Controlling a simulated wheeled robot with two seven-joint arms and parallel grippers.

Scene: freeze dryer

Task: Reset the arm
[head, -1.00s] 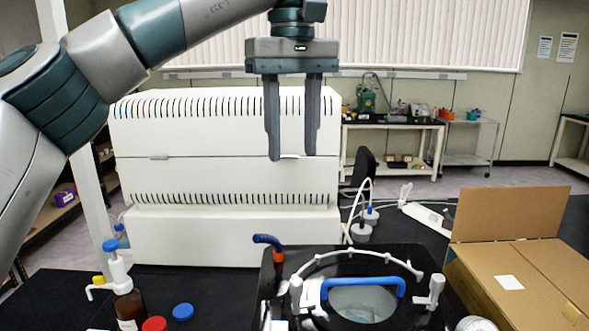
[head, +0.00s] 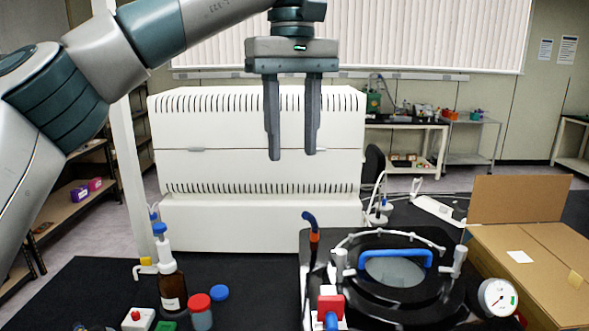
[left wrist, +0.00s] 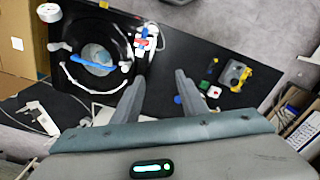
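My left arm comes in from the left in the head view. My left gripper (head: 291,152) points down with its two fingers apart, open and empty, in front of the large white vented machine (head: 262,222). In the left wrist view the open gripper (left wrist: 159,82) hangs over the black bench, with nothing between its fingers. The freeze dryer's round black lid (head: 350,285) with a blue handle (head: 394,258) lies below and to the right of the gripper, well apart from it. My right gripper does not show.
A brown bottle with a pump (head: 172,288), a red-capped jar (head: 200,312) and a blue cap (head: 219,292) stand front left on the bench. A pressure gauge (head: 497,298) and an open cardboard box (head: 550,262) are at the right. The space around the gripper is clear.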

